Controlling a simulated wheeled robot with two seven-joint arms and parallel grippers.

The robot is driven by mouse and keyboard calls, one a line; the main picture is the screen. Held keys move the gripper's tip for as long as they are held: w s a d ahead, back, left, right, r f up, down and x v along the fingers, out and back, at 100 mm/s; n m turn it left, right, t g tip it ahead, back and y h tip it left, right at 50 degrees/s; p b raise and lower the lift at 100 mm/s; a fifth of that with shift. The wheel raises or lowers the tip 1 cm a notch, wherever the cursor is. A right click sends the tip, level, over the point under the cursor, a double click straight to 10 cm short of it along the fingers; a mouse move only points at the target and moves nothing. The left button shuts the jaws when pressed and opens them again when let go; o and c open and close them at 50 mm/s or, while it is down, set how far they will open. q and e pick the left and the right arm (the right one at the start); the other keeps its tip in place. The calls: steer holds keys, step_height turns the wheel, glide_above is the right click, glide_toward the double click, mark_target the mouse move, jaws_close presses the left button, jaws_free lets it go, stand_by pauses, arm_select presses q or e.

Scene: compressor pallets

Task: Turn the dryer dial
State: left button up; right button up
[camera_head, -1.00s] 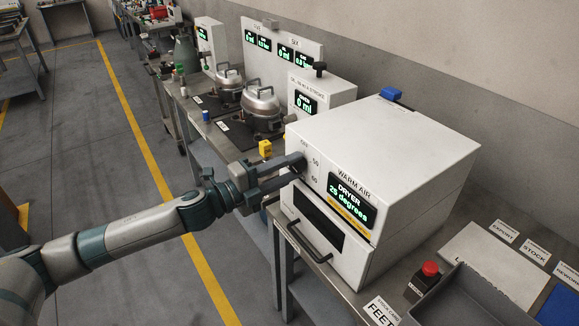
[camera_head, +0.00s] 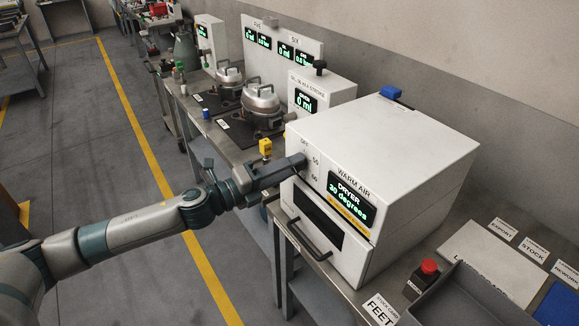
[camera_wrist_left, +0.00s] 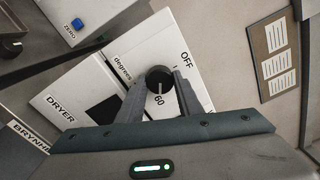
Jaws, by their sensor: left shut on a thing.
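The dryer (camera_head: 400,160) is a white box on the bench, labelled WARM AIR, with a display (camera_head: 351,198) reading 30 degrees. Its dial is a dark round knob with a pale pointer line, clear in the left wrist view (camera_wrist_left: 158,80), among the marks OFF, 50 and 60. My left gripper (camera_head: 300,161) is at the upper left of the dryer's front, shut on the dial. In the left wrist view its two fingers (camera_wrist_left: 160,92) stand on either side of the knob. In the head view the gripper mostly hides the dial. My right gripper is not in view.
A door handle (camera_head: 310,240) juts from the dryer's lower front. A red button (camera_head: 429,267) and a grey tray (camera_head: 465,300) are to the right. Metal pots (camera_head: 262,103) stand on the bench behind. The floor at left is open.

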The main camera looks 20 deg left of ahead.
arm_select(q)
steer(key=o, duration=1)
steer(key=shift+o, duration=0.2)
steer(key=b+v, duration=0.8)
steer(key=v, duration=0.9)
steer(key=shift+s+b, duration=0.2)
steer(key=shift+b, duration=0.1)
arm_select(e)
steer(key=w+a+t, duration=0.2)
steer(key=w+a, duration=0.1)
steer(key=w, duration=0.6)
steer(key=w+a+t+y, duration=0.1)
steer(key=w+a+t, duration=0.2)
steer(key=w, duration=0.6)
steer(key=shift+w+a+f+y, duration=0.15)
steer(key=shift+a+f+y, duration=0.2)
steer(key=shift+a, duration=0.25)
arm_select(q)
steer(key=shift+a+f, duration=0.1)
